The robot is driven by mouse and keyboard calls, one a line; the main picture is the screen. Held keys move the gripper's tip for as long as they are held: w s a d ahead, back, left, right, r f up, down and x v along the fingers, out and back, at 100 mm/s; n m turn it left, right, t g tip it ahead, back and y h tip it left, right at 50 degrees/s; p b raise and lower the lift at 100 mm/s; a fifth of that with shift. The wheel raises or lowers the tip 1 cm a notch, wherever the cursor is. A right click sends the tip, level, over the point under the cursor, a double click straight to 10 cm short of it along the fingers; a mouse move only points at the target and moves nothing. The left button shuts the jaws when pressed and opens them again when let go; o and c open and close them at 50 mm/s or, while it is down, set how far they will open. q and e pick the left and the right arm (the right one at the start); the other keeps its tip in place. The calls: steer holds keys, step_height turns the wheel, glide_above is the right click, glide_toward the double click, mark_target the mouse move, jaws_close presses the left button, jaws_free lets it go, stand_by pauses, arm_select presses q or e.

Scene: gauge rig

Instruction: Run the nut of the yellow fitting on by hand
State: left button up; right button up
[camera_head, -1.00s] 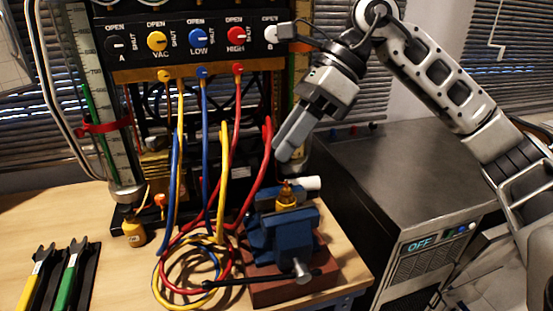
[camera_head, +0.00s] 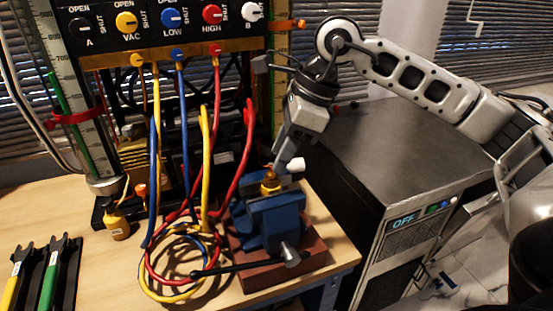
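A yellow-brass fitting (camera_head: 270,187) sits upright in the jaws of the blue vise (camera_head: 272,222), with a small orange-brown piece on its top. My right gripper (camera_head: 281,162) points down at the fitting from above, its fingertips close to the top piece. I cannot tell whether they touch it or how far the fingers are apart. A yellow hose end (camera_head: 137,61) also joins the manifold under the VAC knob. My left gripper is not in view.
Yellow, blue and red hoses (camera_head: 175,262) coil on the bench left of the vise. The vise handle (camera_head: 238,267) sticks out in front. A white cylinder (camera_head: 296,164) is behind the vise. A dark cabinet marked OFF (camera_head: 400,150) stands at right.

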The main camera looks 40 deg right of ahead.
mark_target(271, 174)
steer(key=shift+x, duration=1.35)
jaws_close()
